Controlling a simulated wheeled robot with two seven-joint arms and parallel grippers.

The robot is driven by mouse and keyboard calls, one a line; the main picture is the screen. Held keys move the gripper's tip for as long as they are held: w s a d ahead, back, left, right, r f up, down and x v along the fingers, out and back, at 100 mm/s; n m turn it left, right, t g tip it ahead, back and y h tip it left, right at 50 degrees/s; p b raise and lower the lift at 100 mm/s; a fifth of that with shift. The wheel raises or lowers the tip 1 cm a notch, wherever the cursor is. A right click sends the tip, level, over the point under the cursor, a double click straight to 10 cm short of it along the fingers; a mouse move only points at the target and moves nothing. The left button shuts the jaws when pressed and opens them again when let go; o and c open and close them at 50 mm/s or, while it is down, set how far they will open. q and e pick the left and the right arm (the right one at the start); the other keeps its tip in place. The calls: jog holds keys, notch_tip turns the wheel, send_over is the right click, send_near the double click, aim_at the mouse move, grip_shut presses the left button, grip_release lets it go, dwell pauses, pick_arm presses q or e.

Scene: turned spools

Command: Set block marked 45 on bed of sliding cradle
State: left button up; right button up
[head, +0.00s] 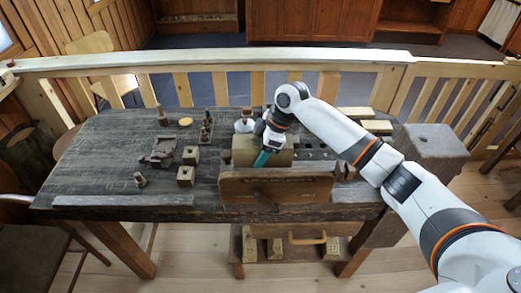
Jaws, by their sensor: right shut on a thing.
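My right gripper (264,155) is over the bench, at the front of a large pale wooden block (242,151) behind the bench's front board. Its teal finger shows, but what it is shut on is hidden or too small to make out. Two small wooden blocks, one nearer (185,176) and one behind it (191,155), stand left of the middle. My left gripper is out of view.
The dark workbench (110,180) has a wooden front board (290,187). Left on it are a turned peg (140,180), a spool (162,115) and a yellow disc (185,122). Pale blocks (378,127) lie back right. A rail (150,63) runs behind. The left front is clear.

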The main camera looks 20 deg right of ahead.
notch_tip(320, 180, down, 2)
jog(key=shift+w+f+b, duration=0.15)
jog(key=shift+f+b, duration=0.1)
jog(key=shift+b, duration=0.75)
jog(key=shift+f+b, duration=0.85)
jog(key=shift+b, duration=0.05)
jog(key=shift+f+b, duration=0.95)
jog(key=shift+f, duration=1.65)
jog(key=shift+p, duration=0.35)
jog(key=o, duration=1.3)
jog(key=shift+o, duration=1.3)
jog(key=shift+f, duration=0.2)
